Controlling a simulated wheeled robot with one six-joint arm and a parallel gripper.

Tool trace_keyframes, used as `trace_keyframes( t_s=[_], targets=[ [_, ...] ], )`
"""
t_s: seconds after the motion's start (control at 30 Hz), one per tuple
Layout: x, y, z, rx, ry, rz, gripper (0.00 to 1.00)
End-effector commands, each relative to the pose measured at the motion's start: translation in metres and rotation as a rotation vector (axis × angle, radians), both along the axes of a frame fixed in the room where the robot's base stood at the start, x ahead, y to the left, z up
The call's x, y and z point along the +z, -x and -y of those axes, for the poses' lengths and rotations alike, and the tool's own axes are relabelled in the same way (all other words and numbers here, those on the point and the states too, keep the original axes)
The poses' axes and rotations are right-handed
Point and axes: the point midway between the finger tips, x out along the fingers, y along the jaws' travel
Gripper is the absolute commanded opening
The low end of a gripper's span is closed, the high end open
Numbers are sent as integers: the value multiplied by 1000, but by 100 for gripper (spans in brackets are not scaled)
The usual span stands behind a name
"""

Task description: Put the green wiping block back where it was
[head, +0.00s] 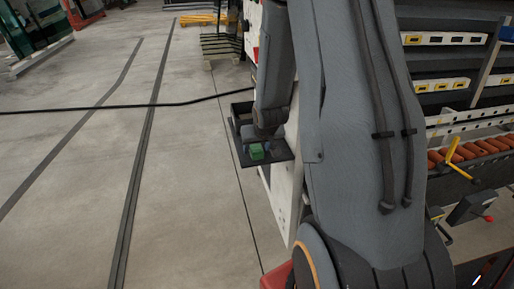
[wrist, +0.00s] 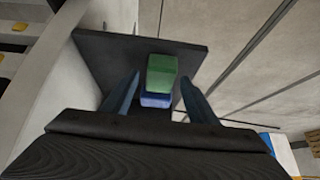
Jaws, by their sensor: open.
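The green wiping block (wrist: 161,70) has a blue lower part (wrist: 156,100) and rests on a dark flat shelf (wrist: 105,50) in the wrist view. In the head view the green block (head: 257,152) sits near the front of the dark shelf (head: 284,149), by the end of my arm. My gripper (wrist: 160,76) is open, with one blue finger on each side of the block. Narrow gaps show between the fingers and the block. In the head view my arm hides most of the gripper and part of the shelf.
The shelf juts from a pale machine side panel (head: 285,205). Racks with orange rollers (head: 482,150) and a yellow handle (head: 452,153) stand at right. The floor (head: 190,200) to the left is clear apart from a black cable (head: 130,106).

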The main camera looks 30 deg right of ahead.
Motion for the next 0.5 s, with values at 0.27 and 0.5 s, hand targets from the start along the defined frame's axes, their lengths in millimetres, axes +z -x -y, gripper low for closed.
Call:
trace_keyframes(
  t_s=[0.27, 0.5],
  targets=[
    [31, 17, -4, 0, 1, 4, 53],
    [68, 40, -10, 0, 1, 3, 53]
  ],
)
